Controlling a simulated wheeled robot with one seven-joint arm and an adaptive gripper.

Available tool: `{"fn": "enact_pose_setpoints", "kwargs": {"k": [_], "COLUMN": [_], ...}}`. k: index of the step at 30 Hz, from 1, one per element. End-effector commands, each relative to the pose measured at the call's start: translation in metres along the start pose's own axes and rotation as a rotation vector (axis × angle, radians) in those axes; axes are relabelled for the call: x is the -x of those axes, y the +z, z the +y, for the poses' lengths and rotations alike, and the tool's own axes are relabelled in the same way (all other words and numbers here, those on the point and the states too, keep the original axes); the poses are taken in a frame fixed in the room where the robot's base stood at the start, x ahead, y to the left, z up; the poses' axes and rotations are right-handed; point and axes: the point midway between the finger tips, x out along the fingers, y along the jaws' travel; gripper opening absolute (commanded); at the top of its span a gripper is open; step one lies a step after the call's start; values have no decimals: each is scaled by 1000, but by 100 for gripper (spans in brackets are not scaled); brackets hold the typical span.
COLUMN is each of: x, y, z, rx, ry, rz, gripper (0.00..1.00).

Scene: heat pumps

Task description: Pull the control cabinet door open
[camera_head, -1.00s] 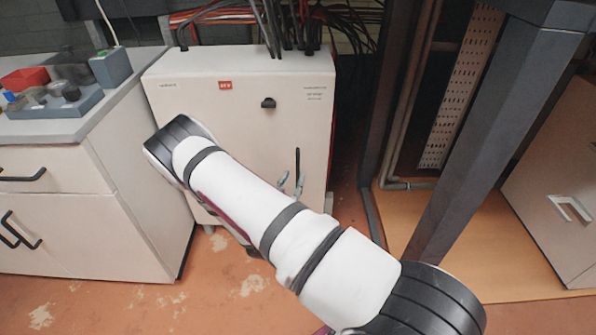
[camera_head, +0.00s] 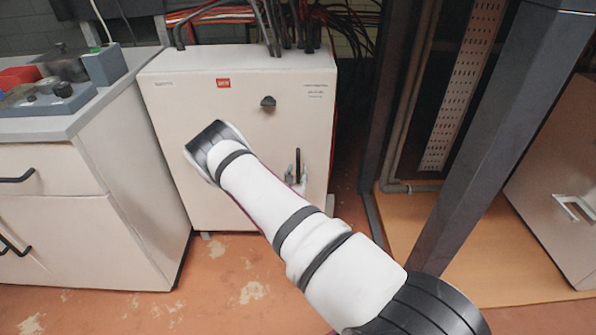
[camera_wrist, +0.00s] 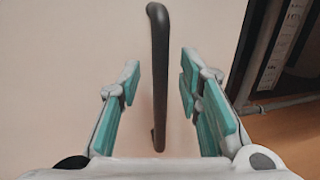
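The control cabinet (camera_head: 185,105) is a pale box with a red label, and its door appears closed. A dark knob (camera_head: 267,102) sits high on the door. The black vertical bar handle (camera_head: 298,160) is on the door's right side. In the wrist view the handle (camera_wrist: 159,70) runs between the teal pads of my gripper (camera_wrist: 160,95). The fingers are open, with a gap on each side of the handle. In the head view my gripper (camera_head: 295,174) shows only in small part at the handle; my arm hides the rest and the door's lower middle.
A counter with drawers (camera_head: 60,170) stands at the left of the cabinet. A dark metal post (camera_head: 490,140) rises at the right, with a wooden floor panel (camera_head: 480,260) behind it. Cables (camera_head: 290,30) run above the cabinet.

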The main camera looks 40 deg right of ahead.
Motion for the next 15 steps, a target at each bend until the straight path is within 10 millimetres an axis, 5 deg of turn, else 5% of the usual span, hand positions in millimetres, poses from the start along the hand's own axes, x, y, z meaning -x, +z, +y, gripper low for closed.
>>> {"fn": "enact_pose_setpoints", "kwargs": {"k": [6,15], "x": [-20,-23], "y": [0,0], "z": [0,0], "rx": [-1,0], "ry": [-1,0], "rz": [-1,0], "gripper": [32,32]}}
